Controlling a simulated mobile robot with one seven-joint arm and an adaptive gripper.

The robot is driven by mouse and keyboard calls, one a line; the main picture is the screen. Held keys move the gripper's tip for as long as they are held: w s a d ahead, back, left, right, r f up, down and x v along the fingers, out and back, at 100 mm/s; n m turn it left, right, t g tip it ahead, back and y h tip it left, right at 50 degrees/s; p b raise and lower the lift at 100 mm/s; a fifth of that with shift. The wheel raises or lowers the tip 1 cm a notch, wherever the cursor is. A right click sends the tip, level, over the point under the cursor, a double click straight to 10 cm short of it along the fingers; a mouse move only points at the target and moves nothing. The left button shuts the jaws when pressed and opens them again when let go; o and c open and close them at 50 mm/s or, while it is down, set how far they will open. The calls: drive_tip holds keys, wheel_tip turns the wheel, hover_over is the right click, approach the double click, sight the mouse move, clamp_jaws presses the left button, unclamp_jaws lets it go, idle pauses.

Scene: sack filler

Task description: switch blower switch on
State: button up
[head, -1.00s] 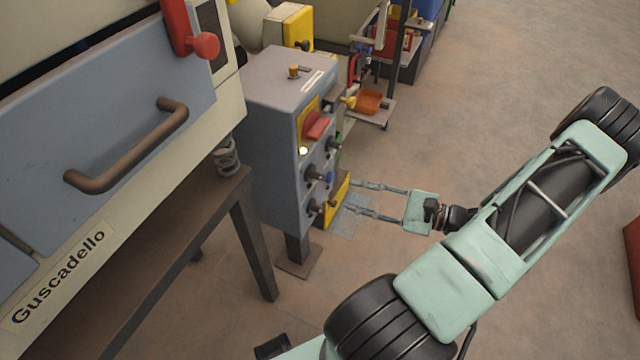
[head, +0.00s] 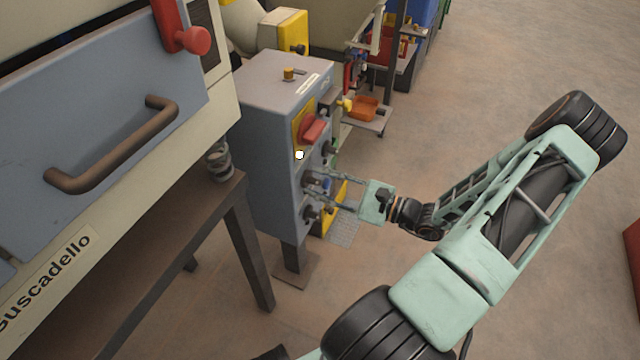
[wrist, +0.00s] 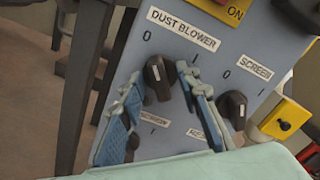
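The blower switch is a black rotary knob (wrist: 157,78) below the "DUST BLOWER" label (wrist: 184,28) in the wrist view, with 0 and I marks above it. Its white mark appears to lie nearer the 0 side. My gripper (wrist: 160,76) is open, with one finger on each side of this knob; I cannot tell whether either finger touches it. In the head view my gripper (head: 318,189) reaches the front of the grey control box (head: 270,150), its fingers spread among the small knobs.
The "SCREEN" knob (wrist: 233,108) is just right of my right finger. Another knob (wrist: 132,146) is partly hidden by my left finger. A red switch (head: 313,130) sits higher on the panel. A table leg (head: 249,245) stands left of the box.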

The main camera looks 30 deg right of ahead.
clamp_jaws()
idle(0.5)
drive_tip(key=m+p, duration=0.3)
drive_tip(key=shift+r+m, duration=0.15)
drive_tip(key=shift+m, duration=0.25)
drive_tip(key=m+p, duration=0.3)
drive_tip(key=m, duration=0.1)
drive_tip(key=shift+m, duration=0.3)
drive_tip(key=m+p, duration=0.1)
drive_tip(key=m, duration=0.2)
drive_tip(key=shift+f+m+p, duration=0.2)
drive_tip(key=shift+m+p, duration=0.4)
drive_tip(key=shift+m, duration=1.6)
